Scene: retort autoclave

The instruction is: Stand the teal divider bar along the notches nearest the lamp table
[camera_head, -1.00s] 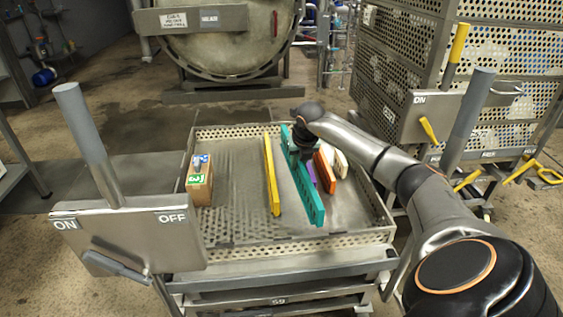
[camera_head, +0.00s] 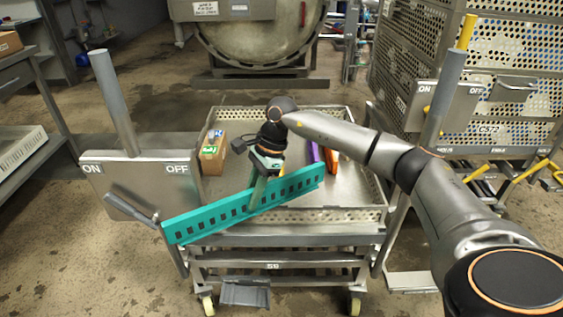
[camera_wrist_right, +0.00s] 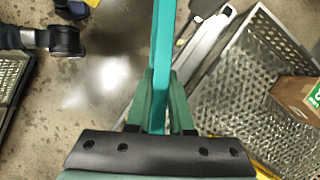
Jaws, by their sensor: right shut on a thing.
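The teal divider bar (camera_head: 190,226) is a long slotted strip, raised over the front rim of the perforated tray (camera_head: 352,214) and slanting down to the left in the head view. Its left end sticks out past the tray's front left corner. My right gripper (camera_head: 260,186) is shut on it near the middle. In the right wrist view the bar (camera_wrist_right: 163,55) runs edge-on between the fingers (camera_wrist_right: 159,112), with the tray (camera_wrist_right: 232,120) to the right. My left gripper is not in view. I cannot make out the notches or tell which table is the lamp table.
A cardboard box (camera_head: 213,155) stands in the tray's left part. Purple (camera_head: 314,152) and orange (camera_head: 331,160) dividers stand at the right. A grey post (camera_head: 115,100) and ON/OFF panel (camera_head: 140,180) rise at the left. A perforated cage (camera_head: 410,70) stands at the right.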

